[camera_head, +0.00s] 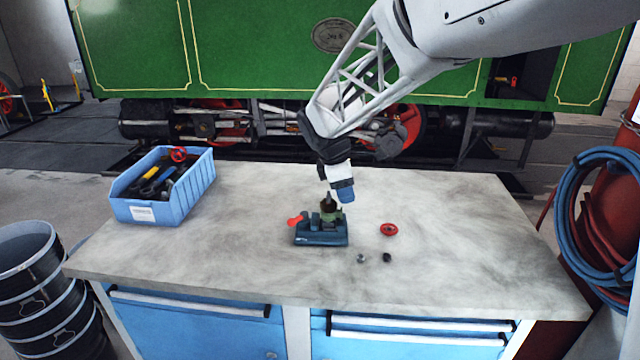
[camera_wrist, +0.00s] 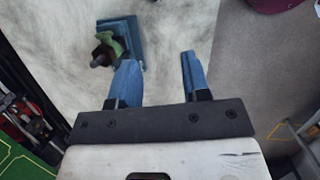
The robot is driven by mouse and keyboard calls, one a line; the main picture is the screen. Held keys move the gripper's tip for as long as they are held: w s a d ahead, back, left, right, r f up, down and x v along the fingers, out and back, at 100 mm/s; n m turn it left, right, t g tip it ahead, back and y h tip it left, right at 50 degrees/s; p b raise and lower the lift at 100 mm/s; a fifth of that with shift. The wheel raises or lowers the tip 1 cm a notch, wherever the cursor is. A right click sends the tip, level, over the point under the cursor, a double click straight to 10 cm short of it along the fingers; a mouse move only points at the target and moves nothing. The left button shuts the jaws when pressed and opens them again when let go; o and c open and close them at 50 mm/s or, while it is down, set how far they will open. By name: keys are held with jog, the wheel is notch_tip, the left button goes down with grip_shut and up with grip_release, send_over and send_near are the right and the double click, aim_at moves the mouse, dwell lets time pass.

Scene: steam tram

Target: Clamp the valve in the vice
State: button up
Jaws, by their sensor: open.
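The blue vice (camera_head: 322,238) stands on the workbench, its red handle (camera_head: 297,220) to the left. The green valve (camera_head: 331,214), with a dark top, is upright at the vice, seemingly between its jaws; I cannot tell whether these grip it. My gripper (camera_head: 343,194) is just above and slightly right of the valve. In the wrist view my gripper (camera_wrist: 158,62) is open, with bare bench between its blue fingers. There the valve (camera_wrist: 113,46) and vice (camera_wrist: 133,40) lie beyond and left of the left finger, outside the gap.
A red handwheel (camera_head: 388,229) and two small parts, one grey (camera_head: 361,258) and one black (camera_head: 387,257), lie right of the vice. A blue bin (camera_head: 150,211) with tools stands at the bench's left. The bench's right side is clear.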

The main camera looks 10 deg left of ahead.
jog(key=w+a+f+n, duration=0.4)
jog(key=w+a+f, duration=0.15)
jog(key=a, duration=0.25)
jog(key=n+h, duration=0.1)
jog(key=n, duration=0.4)
send_near(298, 219)
jog(key=shift+a+f+t, duration=0.3)
jog(key=shift+a+f, duration=0.05)
jog(key=shift+f, duration=0.15)
jog(key=shift+f, duration=0.1)
jog(key=shift+d+x, duration=0.2)
jog(key=shift+x, duration=3.6)
jog(key=c, duration=0.7)
